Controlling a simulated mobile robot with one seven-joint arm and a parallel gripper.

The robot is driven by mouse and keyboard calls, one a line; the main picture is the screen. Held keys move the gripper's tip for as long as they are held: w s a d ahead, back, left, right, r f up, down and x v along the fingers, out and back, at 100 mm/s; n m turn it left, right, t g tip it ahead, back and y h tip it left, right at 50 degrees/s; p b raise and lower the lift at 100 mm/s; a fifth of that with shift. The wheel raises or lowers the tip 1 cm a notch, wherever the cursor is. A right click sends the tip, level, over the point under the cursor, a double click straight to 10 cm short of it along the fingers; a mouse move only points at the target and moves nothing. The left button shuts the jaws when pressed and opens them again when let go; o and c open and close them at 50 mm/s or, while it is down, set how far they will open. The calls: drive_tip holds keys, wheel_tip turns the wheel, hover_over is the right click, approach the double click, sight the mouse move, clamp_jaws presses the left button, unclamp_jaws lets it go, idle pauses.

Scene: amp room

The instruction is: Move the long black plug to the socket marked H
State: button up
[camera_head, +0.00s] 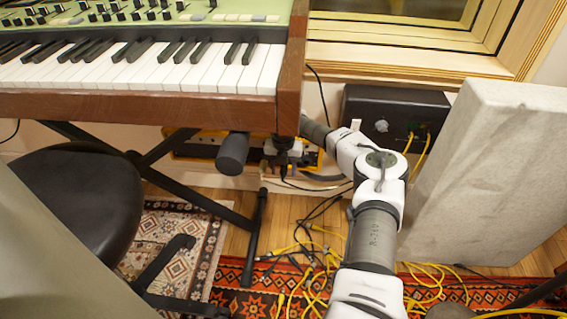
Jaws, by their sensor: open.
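My arm reaches up from the lower right and bends left, and its far end passes behind the keyboard's wooden end. I cannot make out my gripper or its fingers there. A yellow-framed box (197,152) lies low by the wall under the keyboard, partly hidden by the keyboard and its stand. Dark and grey plug-like shapes (284,150) sit at its right part, with a black cable hanging below. I cannot tell which of them is the long black plug. No letter H or other socket mark is readable.
The keyboard (150,65) on its black stand (255,238) overhangs the box. A black stool (75,205) stands at left. A black box (395,112) with yellow cables is on the wall, beside a pale panel (490,175). Cables (315,270) tangle over the floor and rug.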

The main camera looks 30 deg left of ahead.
drive_tip(key=shift+f, duration=0.15)
clamp_jaws()
idle(0.5)
